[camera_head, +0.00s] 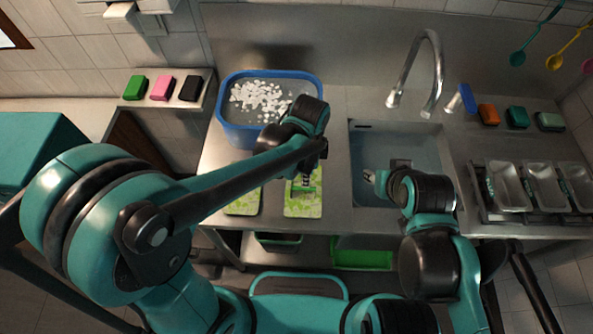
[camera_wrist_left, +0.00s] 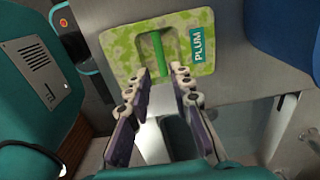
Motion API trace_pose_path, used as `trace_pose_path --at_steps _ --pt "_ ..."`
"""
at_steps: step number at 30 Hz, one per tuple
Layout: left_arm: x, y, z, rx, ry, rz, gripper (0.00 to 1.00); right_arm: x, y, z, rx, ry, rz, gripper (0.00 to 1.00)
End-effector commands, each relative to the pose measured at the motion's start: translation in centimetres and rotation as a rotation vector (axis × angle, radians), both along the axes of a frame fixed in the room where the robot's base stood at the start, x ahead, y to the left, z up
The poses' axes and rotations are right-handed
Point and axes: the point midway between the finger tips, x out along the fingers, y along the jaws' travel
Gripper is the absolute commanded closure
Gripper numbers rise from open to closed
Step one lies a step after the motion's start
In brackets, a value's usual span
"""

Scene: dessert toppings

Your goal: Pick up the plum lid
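The plum lid (camera_wrist_left: 122,64) is a pale green leaf-patterned slab with a bright green bar handle and a teal PLUM label. In the head view it appears to be the right-hand of two green lids (camera_head: 303,209), partly covered by my gripper. My left gripper (camera_wrist_left: 161,82) is open and empty in the left wrist view. Its fingertips are near the lid's lower edge, either side of the handle's near end. In the head view my left gripper (camera_head: 313,164) is over the far part of that lid. My right gripper (camera_head: 374,180) is over the sink; its opening is unclear.
A second green lid (camera_head: 243,207) lies to the left, mostly behind my arm. A blue tub (camera_head: 232,133) with white pieces stands behind. The sink (camera_head: 362,148) and faucet (camera_head: 435,62) are to the right. Metal trays (camera_head: 506,186) stand at far right.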

Motion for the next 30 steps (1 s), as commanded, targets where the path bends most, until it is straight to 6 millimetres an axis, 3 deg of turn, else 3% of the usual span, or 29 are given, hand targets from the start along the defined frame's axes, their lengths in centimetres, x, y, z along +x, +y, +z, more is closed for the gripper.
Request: trace_pose_path --at_steps 15,24,25,27,30 --pt "0.4 0.5 -7.0 0.000 0.000 0.000 0.78 0.0 0.0 -3.0 0.000 0.000 0.000 0.62" --pt "0.3 0.6 -7.5 0.000 -0.001 0.001 0.78 0.0 0.0 -3.0 0.000 0.000 0.000 0.62" --pt "0.3 0.6 -7.5 0.000 -0.001 0.001 0.81 0.0 0.0 -3.0 0.000 0.000 0.000 0.62" --pt "0.3 0.6 -7.5 0.000 -0.001 0.001 1.00 0.0 0.0 -3.0 0.000 0.000 0.000 0.62" --pt "0.3 0.6 -7.5 0.000 -0.001 0.001 1.00 0.0 0.0 -3.0 0.000 0.000 0.000 0.62"
